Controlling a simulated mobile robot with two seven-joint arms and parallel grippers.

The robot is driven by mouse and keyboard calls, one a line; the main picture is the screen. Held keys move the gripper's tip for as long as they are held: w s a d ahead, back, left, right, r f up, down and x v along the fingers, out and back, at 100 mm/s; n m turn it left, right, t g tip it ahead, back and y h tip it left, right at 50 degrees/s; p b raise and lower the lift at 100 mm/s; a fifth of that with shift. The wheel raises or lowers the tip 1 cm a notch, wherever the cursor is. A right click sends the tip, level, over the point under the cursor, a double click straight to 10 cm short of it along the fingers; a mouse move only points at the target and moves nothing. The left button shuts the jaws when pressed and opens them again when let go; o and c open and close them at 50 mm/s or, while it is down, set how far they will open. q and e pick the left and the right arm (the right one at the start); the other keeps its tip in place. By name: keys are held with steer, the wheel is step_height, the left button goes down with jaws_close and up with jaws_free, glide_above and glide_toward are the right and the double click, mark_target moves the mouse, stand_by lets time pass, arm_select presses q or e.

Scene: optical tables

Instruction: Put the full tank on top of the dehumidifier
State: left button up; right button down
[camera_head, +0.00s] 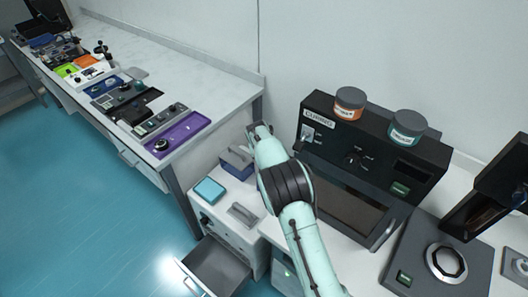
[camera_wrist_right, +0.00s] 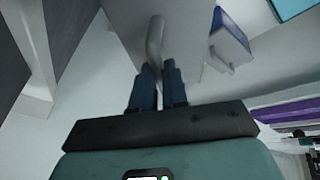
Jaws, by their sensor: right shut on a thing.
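My right gripper (camera_wrist_right: 158,88) is shut on a slim grey handle (camera_wrist_right: 155,42) in the wrist view. A pale surface lies behind the handle; whether it is the body of a tank I cannot tell. In the head view my right arm reaches over the white unit and hides the fingertips and the held thing. A blue-and-grey tank-like box (camera_head: 237,162) with a handle stands left of my wrist; it also shows in the wrist view (camera_wrist_right: 231,38), apart from the fingers. I cannot tell which thing is the dehumidifier or whether a tank is full. My left gripper is not in view.
A teal-topped block (camera_head: 210,190) and a grey handle-like part (camera_head: 243,213) sit on the white unit (camera_head: 226,226). Its dark drawer (camera_head: 217,268) is open. A black oven (camera_head: 372,155) carrying two jars stands right of my arm. A purple tray (camera_head: 180,135) lies on the left bench.

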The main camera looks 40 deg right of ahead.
steer(key=f, duration=1.3)
steer(key=shift+w+d+f, duration=0.1)
steer(key=shift+w+f, duration=0.1)
steer(key=c, duration=1.5)
jaws_free()
steer(key=shift+s+f, duration=0.15)
steer(key=shift+f, duration=0.1)
steer(key=o, duration=0.4)
steer(key=shift+c, duration=0.2)
steer(key=shift+s+a+r, duration=0.1)
steer(key=shift+a+r, duration=0.1)
steer(key=shift+r, duration=0.4)
steer(key=v, duration=1.1)
steer(key=shift+a+b, duration=0.1)
steer(key=shift+b, duration=0.3)
